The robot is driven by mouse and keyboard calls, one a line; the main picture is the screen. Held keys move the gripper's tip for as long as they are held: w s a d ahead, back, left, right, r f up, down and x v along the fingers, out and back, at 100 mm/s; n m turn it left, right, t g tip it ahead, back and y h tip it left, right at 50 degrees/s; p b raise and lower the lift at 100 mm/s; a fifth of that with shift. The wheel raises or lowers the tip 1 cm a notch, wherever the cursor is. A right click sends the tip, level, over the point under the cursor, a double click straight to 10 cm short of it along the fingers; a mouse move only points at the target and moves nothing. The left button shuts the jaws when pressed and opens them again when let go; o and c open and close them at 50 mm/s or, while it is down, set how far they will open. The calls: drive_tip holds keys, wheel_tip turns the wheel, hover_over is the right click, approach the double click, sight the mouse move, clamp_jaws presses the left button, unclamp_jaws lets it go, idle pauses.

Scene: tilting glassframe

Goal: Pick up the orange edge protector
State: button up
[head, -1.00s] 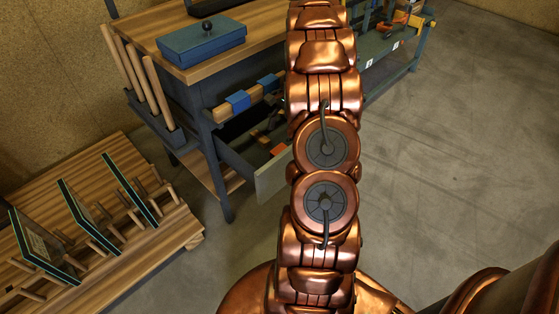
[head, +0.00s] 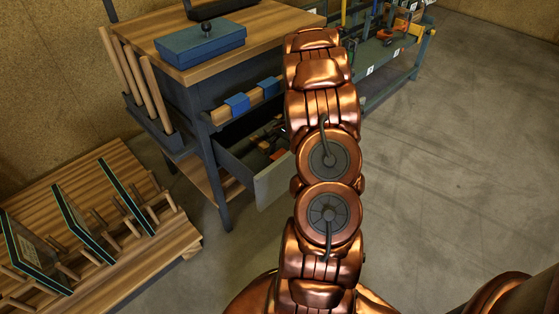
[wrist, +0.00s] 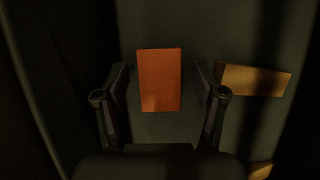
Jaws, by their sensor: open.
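The orange edge protector (wrist: 159,79) is a flat-looking orange block lying on the dark drawer floor in the wrist view. My gripper (wrist: 161,88) is open, with one finger to the left of the protector and one to its right. A gap shows on both sides, and I cannot tell how far above the floor the fingertips are. In the head view the drawer (head: 274,183) stands open under the workbench, and my arm hides part of it and the gripper.
A tan wooden block (wrist: 253,80) lies right of the right finger. Drawer walls run close on both sides. On the workbench (head: 270,35) stands a blue lidded box (head: 200,45). A slatted wooden rack (head: 150,262) with glass panes stands left. Open floor lies right.

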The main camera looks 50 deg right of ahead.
sight(280, 155)
drive_tip(key=shift+f, duration=0.1)
drive_tip(key=shift+c, duration=0.3)
drive_tip(key=c, duration=0.9)
wheel_tip(280, 155, up, 10)
drive_tip(key=shift+f+p, duration=0.15)
drive_tip(key=shift+p, duration=1)
drive_tip(key=shift+r, duration=0.2)
drive_tip(key=shift+a, duration=0.1)
